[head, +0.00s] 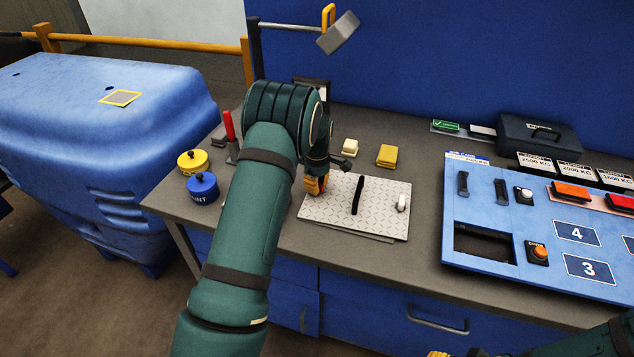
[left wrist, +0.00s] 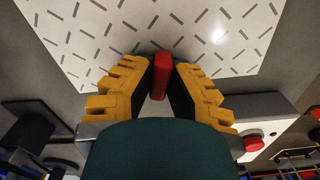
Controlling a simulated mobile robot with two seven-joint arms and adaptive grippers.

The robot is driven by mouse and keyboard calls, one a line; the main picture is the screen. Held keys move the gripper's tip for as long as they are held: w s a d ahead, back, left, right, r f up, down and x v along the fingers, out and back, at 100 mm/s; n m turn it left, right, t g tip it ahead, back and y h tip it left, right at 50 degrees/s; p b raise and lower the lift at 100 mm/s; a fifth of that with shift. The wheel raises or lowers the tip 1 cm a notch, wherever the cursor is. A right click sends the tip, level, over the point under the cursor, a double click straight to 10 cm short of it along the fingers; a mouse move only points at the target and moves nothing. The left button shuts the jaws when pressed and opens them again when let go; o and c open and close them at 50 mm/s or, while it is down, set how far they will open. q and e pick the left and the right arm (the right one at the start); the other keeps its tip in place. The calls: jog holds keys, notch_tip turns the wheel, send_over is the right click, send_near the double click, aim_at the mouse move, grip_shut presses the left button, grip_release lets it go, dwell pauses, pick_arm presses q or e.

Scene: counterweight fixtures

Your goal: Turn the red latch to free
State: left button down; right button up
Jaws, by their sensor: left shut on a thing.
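The red latch (left wrist: 161,75) is a small upright red bar at the edge of a light patterned plate in the left wrist view. My left gripper (left wrist: 162,76) is shut on it, with a yellow-and-black finger on each side. In the head view my left gripper (head: 317,186) points down at the left edge of the tread-patterned metal plate (head: 384,219). There the gripper and arm hide the red latch. Only a yellow bit of my right gripper (head: 437,354) shows at the bottom edge, so its jaws cannot be judged.
A red-handled lever (head: 229,125), yellow pot (head: 193,161) and blue pot (head: 202,187) stand left of my arm. A yellow block (head: 387,156) lies behind the plate; a blue panel (head: 462,215) lies right.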

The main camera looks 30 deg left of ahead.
pick_arm(q)
jog(key=shift+n+p, duration=0.5)
jog(key=shift+n, duration=1.1)
jog(key=c, duration=0.9)
grip_release()
jog(key=shift+c, duration=0.2)
notch_tip(320, 180, up, 12)
